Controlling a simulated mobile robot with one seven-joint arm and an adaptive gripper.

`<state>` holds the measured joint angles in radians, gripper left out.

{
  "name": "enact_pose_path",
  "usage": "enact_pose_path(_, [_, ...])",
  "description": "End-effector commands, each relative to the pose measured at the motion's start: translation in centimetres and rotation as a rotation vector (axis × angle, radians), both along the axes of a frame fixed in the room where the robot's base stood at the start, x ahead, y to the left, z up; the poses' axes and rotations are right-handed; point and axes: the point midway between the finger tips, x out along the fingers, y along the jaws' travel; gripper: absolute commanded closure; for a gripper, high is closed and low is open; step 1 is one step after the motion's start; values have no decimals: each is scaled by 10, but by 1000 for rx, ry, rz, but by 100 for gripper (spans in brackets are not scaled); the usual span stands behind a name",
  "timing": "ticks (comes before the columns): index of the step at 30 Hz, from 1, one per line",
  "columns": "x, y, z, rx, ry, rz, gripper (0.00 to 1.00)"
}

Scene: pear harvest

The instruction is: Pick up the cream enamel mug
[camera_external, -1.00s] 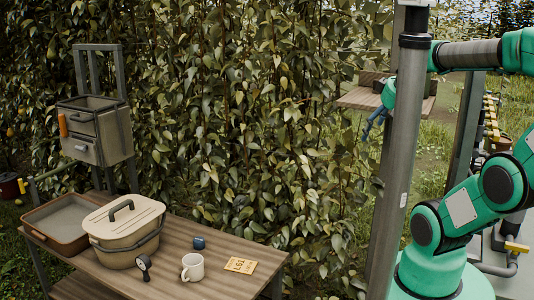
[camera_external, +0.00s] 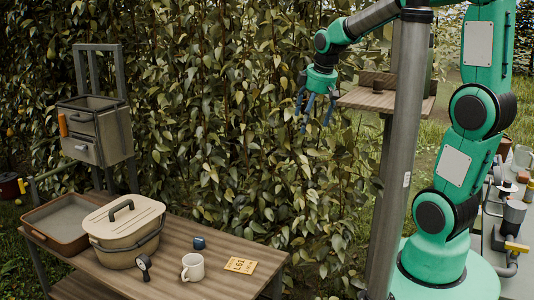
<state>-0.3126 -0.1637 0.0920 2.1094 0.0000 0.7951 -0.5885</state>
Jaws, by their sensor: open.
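The cream enamel mug (camera_external: 194,268) stands upright on the wooden table (camera_external: 90,276), near its front edge, with its handle toward the lower left. My gripper (camera_external: 316,113) is open and empty. It points downward in front of the leafy hedge, well above and to the right of the mug in the picture. Nothing hides the mug.
A lidded cream basket (camera_external: 126,232), a brown tray (camera_external: 62,222), a small dial gauge (camera_external: 144,266), a blue object (camera_external: 199,243) and a yellow tag (camera_external: 241,265) share the table. A grey post (camera_external: 397,170) stands between the table and my base. A wooden shelf (camera_external: 372,99) is near my gripper.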

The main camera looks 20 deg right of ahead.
Motion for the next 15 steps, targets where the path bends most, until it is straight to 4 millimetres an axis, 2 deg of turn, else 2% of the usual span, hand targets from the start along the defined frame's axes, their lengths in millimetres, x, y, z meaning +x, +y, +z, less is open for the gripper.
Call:
enact_pose_path(1, [9,13,-4,-11,9,42,17])
enact_pose_path(6, [36,54,-24,-46,27,186,17])
enact_pose_path(15, [71,133,-71,-106,57,442,17])
